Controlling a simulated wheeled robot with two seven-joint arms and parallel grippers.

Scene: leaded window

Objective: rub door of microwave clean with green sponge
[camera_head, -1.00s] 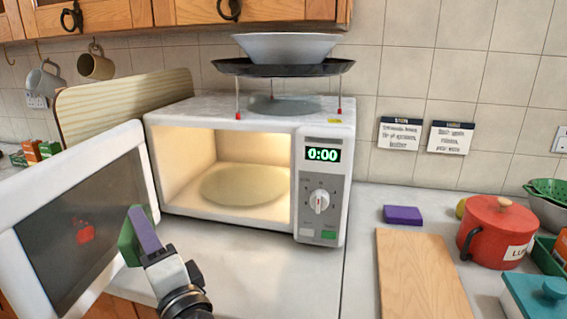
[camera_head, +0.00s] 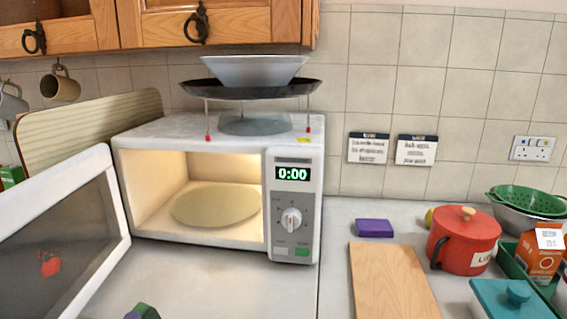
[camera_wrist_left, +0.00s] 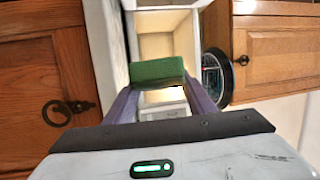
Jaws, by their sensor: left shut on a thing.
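The white microwave (camera_head: 218,143) stands on the counter with its door (camera_head: 75,222) swung open to the left. A red stain (camera_head: 49,263) marks the dark pane of the door. The green sponge (camera_head: 147,310) shows only in part at the bottom edge of the head view, to the right of the door and apart from the stain. In the left wrist view my left gripper (camera_wrist_left: 158,86) is shut on the sponge (camera_wrist_left: 157,70), with a purple finger on each side. In the head view most of this gripper is cut off. My right gripper is not in view.
A black pan (camera_head: 250,90) with a bowl stands on a rack on the microwave. A purple sponge (camera_head: 374,228), a wooden board (camera_head: 392,285) and a red pot (camera_head: 464,243) are at the right. The counter before the microwave (camera_head: 200,275) is clear.

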